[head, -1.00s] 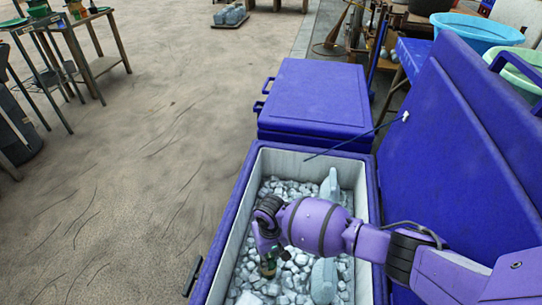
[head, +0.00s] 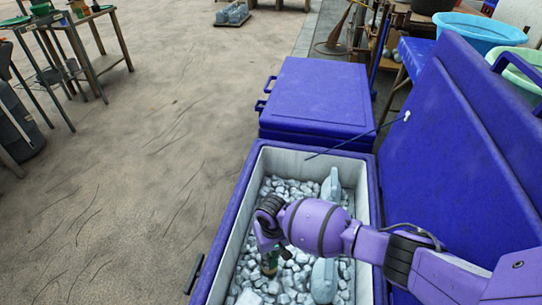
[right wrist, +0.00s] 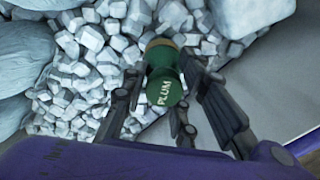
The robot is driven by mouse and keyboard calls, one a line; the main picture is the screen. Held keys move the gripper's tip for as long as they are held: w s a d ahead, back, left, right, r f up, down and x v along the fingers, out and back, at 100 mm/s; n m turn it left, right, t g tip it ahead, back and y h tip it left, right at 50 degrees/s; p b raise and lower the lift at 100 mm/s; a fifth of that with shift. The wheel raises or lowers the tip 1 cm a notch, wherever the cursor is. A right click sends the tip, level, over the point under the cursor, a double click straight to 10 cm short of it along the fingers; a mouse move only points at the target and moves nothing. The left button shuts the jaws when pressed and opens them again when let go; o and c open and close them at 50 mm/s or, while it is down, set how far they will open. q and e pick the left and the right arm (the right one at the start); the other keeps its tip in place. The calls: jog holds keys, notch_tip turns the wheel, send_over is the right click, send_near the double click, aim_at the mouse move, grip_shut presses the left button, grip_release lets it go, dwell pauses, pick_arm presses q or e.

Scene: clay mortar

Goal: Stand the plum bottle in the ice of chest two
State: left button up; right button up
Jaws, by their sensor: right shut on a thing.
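The plum bottle is dark green with a brown-gold band and the word PLUM on its cap end; it shows in the right wrist view (right wrist: 165,82) and, small, in the head view (head: 270,263). My right gripper (right wrist: 168,100) is shut on it, pointing down inside the open blue chest (head: 222,245). The bottle looks about upright, its lower end at the ice (head: 285,190). I cannot tell how deep it sits in the ice. My left gripper is in neither view.
Pale blue fish-like blocks (head: 324,280) lie on the ice beside the gripper. The chest's raised lid (head: 460,160) stands on the right. A closed blue chest (head: 315,95) stands behind. Open floor (head: 150,170) lies to the left.

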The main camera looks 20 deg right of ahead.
jog(key=shift+w+f, duration=0.1)
jog(key=shift+f, duration=0.1)
jog(key=o, duration=1.2)
jog(key=shift+o, duration=0.2)
jog(key=o, duration=0.5)
jog(key=shift+r, duration=0.1)
